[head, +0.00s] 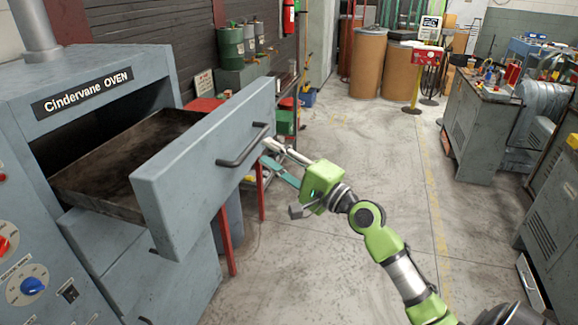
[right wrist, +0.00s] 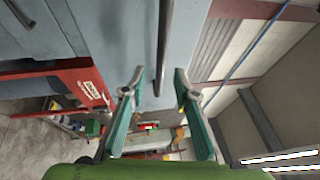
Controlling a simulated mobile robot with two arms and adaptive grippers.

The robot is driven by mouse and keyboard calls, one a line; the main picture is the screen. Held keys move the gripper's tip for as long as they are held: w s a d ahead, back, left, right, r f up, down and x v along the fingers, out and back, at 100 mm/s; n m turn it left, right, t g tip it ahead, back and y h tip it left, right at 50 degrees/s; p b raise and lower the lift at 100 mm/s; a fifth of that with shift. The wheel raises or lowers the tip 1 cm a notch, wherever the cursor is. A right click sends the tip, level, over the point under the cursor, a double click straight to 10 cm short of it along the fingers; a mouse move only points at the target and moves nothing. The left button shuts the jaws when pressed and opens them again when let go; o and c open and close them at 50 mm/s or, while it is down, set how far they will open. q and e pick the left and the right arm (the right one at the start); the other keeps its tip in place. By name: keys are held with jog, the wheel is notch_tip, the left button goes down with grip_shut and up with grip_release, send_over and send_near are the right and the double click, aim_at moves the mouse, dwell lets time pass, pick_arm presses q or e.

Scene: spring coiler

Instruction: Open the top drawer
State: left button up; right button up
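The grey-blue oven labelled Cindervane OVEN (head: 88,92) stands at the left in the head view. Its top drawer (head: 205,170) is pulled well out, showing a dark, empty-looking tray inside. The dark bar handle (head: 243,147) is on the drawer front; it also shows in the right wrist view (right wrist: 164,45). My right gripper (head: 267,152) is beside the far end of the handle. In the right wrist view its fingers (right wrist: 159,78) are apart, on either side of the handle's end in the picture; contact cannot be told. My left gripper is not in view.
A lower drawer front (head: 160,280) is below the open drawer. Knobs sit on the oven's left panel (head: 28,285). A red-legged stand (head: 226,240) is behind the drawer. Grey cabinets (head: 473,130) line the right side. The concrete floor between (head: 350,140) is clear.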

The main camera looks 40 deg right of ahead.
jog(key=v, duration=0.5)
jog(key=shift+s, duration=0.3)
jog(key=shift+d+f, duration=0.1)
jog(key=d+f+n+g+h, duration=0.1)
jog(key=d+f+g+h, duration=0.15)
jog(key=f, duration=1.45)
jog(key=d+f+n+g+h, duration=0.15)
jog(key=f+g, duration=0.25)
jog(key=f, duration=1.3)
jog(key=s+a+f+n+g, duration=0.1)
jog(key=s+f+g, duration=0.1)
jog(key=s+f, duration=0.35)
jog(key=s+a+f+n+g+h, duration=0.1)
jog(key=s+a+f+n, duration=0.15)
jog(key=f, duration=0.65)
jog(key=s+a+f+n+g, duration=0.1)
jog(key=s+f+g, duration=0.1)
jog(key=s+f, duration=0.45)
jog(key=s+a+f+n+g, duration=0.2)
jog(key=s+f, duration=0.4)
jog(key=s, duration=0.4)
jog(key=s+a+f+n+g, duration=0.2)
jog(key=s+a+f+n, duration=0.3)
jog(key=s, duration=0.6)
jog(key=s+a+f+n+g, duration=0.3)
jog(key=s+a+f+n, duration=0.1)
jog(key=s+f, duration=0.5)
jog(key=shift+s+a, duration=0.35)
jog(key=shift+s, duration=0.45)
